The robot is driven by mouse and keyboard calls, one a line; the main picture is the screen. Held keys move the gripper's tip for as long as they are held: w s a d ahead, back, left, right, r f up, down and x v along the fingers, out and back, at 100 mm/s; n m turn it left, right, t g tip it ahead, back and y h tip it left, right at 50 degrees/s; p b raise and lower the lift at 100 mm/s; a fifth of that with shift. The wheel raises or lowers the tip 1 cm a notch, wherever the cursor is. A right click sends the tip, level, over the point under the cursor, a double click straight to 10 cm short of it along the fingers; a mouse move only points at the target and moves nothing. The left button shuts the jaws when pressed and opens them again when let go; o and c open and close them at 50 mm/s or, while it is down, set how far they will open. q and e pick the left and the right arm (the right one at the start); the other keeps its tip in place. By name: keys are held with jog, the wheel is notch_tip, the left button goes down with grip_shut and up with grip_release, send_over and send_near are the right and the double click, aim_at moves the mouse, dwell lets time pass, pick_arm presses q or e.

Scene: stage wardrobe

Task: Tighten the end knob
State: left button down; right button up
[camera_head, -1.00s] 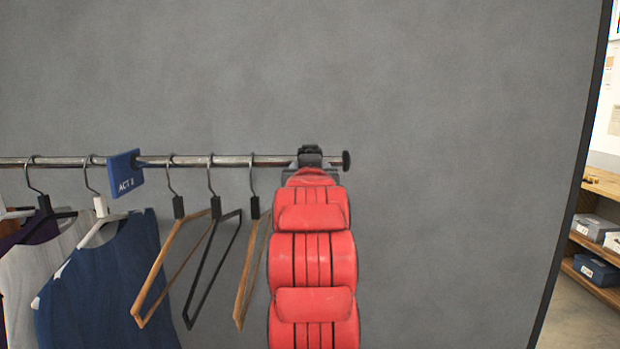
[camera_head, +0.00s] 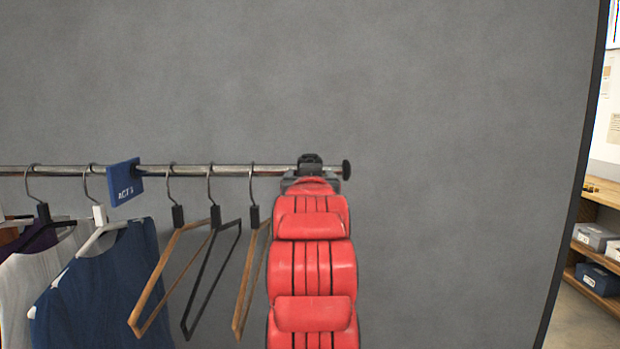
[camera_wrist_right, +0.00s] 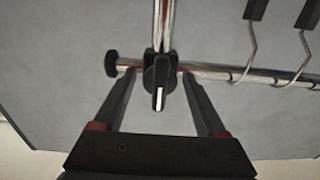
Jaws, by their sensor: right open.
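The end knob (camera_wrist_right: 160,84) is a black knob with a white stripe. In the right wrist view it sits where an upright post meets the clothes rail, and its stripe points down the picture. My right gripper (camera_wrist_right: 159,74) is open, with one finger on each side of the knob and visible gaps between. In the head view my red right arm reaches up to the rail end, and its dark wrist hides the knob. The chrome rail (camera_head: 225,170) ends in a round black cap (camera_head: 346,170), also seen in the wrist view (camera_wrist_right: 111,63). My left gripper is not in view.
Empty hangers (camera_head: 208,262) hang on the rail just left of my arm. A blue sign (camera_head: 125,182) and garments (camera_head: 100,290) hang further left. A grey panel (camera_head: 450,150) stands behind. Shelves with boxes (camera_head: 595,237) are at the far right.

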jog(key=s+b, duration=0.4)
jog(key=s, duration=1.3)
jog(key=shift+s+b, duration=0.2)
jog(key=shift+b, duration=0.1)
jog(key=shift+f, duration=0.1)
